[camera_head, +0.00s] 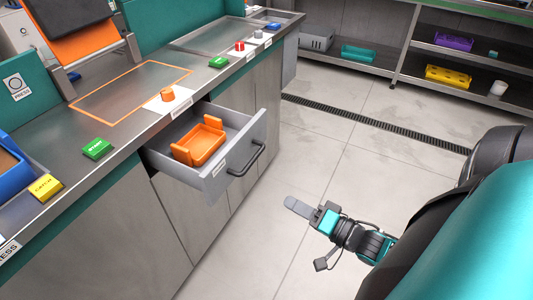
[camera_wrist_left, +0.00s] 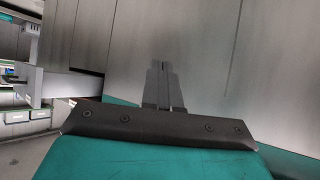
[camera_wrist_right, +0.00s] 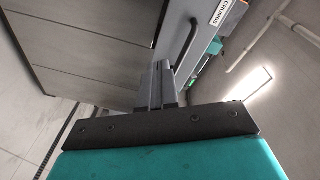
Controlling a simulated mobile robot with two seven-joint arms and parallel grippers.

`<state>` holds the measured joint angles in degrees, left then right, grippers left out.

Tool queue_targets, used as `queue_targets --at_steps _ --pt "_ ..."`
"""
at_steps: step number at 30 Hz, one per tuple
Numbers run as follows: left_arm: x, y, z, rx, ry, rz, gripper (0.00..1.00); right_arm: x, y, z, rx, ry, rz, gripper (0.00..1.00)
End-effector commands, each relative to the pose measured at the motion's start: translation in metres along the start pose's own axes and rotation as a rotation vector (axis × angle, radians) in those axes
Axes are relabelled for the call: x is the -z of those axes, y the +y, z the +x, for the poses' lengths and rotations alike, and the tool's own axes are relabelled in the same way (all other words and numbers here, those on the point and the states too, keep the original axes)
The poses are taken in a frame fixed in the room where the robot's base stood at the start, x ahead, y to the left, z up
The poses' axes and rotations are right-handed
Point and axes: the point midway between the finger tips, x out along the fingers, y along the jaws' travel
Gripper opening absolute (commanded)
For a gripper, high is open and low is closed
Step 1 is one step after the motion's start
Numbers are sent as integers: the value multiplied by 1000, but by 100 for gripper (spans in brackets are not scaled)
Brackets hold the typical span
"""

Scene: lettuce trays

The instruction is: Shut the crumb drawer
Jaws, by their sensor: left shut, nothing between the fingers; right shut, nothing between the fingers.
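The crumb drawer (camera_head: 213,187) is a grey drawer under the counter, pulled well out, with a dark bar handle (camera_head: 247,160) on its front. An orange tray (camera_head: 198,143) sits inside it. My right gripper (camera_head: 290,204) is shut and empty, apart from the drawer, in front of it and to the right. In the right wrist view the shut fingers (camera_wrist_right: 158,84) appear close to the handle (camera_wrist_right: 187,45) and the labelled drawer front (camera_wrist_right: 207,35); contact cannot be told. My left gripper is outside the head view; in the left wrist view its fingers (camera_wrist_left: 163,84) are shut and empty before grey cabinet panels.
The metal counter (camera_head: 125,130) carries green, orange, red and yellow buttons and blue bins. Shelves (camera_head: 440,65) with a teal tray, a purple bin and a yellow bin stand at the back right. The tiled floor (camera_head: 330,130) beside the drawer is clear.

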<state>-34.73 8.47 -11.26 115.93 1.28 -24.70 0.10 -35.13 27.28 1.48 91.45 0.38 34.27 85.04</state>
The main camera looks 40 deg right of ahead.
Motion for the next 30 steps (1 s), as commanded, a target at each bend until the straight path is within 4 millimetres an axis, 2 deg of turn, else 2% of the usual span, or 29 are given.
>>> queue_targets --at_steps 1,6,14,20,30 --pt "-9 2 8 -5 0 0 0 8 12 -4 45 -3 78 0" --pt "-13 8 15 -21 7 1 0 36 15 -18 183 -44 329 0" --pt "-8 7 19 -23 19 3 0 52 12 -26 262 -97 488 0" --pt "-9 7 20 -23 20 3 0 52 3 -2 270 -97 492 0" --pt "-22 7 24 -24 11 1 0 50 -16 68 269 -97 490 0"
